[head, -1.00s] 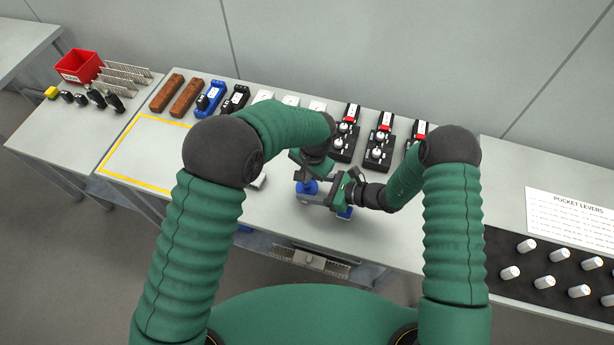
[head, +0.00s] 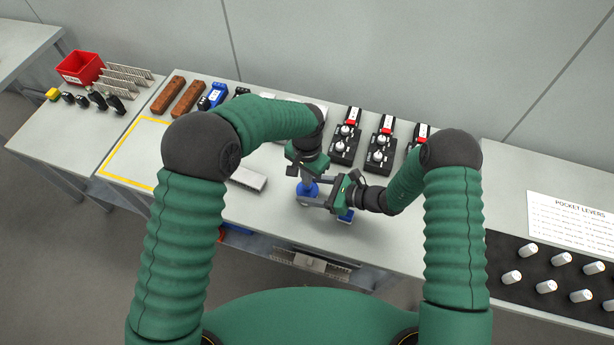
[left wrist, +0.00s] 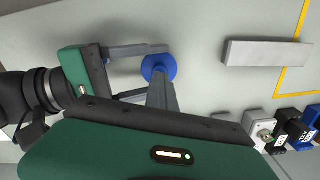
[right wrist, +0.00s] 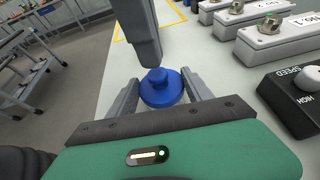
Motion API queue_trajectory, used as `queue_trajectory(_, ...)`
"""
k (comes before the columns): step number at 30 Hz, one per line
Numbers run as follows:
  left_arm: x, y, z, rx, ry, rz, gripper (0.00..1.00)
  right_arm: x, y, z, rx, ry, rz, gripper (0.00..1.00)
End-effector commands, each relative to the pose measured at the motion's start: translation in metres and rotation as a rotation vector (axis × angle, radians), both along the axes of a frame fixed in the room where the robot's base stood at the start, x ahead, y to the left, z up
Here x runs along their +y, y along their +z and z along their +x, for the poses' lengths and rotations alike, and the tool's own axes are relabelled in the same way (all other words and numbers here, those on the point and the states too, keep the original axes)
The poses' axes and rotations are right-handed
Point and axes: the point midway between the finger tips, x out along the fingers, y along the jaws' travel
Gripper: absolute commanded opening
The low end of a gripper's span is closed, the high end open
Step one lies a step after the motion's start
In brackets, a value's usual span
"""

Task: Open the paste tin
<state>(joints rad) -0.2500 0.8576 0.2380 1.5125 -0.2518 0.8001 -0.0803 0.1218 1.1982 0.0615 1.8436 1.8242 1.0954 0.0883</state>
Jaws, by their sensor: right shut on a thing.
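The blue paste tin (head: 308,189) stands on the bench, round with a small knob on top. My right gripper (right wrist: 162,95) is shut on the tin, one finger on each side, reaching in from the right in the head view. The tin also shows in the left wrist view (left wrist: 159,66). My left gripper (head: 307,178) points down over the tin, its fingertips at or just above the knob. Its fingers look close together in the left wrist view, and I cannot tell whether they touch the knob.
A grey duct piece (head: 248,179) lies left of the tin. Black units with red parts (head: 346,138) line the back. The yellow-outlined area (head: 140,150) at left looks clear where visible.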

Motion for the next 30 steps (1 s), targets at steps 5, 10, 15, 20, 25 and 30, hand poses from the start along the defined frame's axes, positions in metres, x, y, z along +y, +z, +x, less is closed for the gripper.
queue_trajectory(5, 0.000, 0.000, 0.000, 0.000, 0.000, 0.000, 0.16, 0.000, 0.000, 0.000, 0.000, 0.000, 0.000, 0.00)
queue_trajectory(10, 0.000, 0.000, 0.000, -0.001, 0.000, 0.001, 0.23, 0.000, 0.000, 0.000, 0.000, -0.001, 0.000, 0.00)
queue_trajectory(15, 0.000, 0.001, 0.000, -0.001, 0.000, 0.001, 0.23, 0.000, 0.001, 0.000, -0.002, -0.001, 0.000, 0.00)
queue_trajectory(20, 0.000, 0.019, 0.001, -0.004, 0.001, -0.001, 0.23, 0.000, 0.001, 0.000, -0.002, -0.001, 0.000, 0.00)
queue_trajectory(25, -0.001, 0.062, 0.001, -0.006, 0.000, -0.001, 0.23, 0.000, 0.001, 0.000, -0.002, -0.001, 0.001, 0.00)
queue_trajectory(30, -0.001, 0.100, 0.002, -0.003, 0.001, -0.001, 0.23, 0.000, 0.001, 0.000, -0.002, -0.001, 0.001, 0.00)
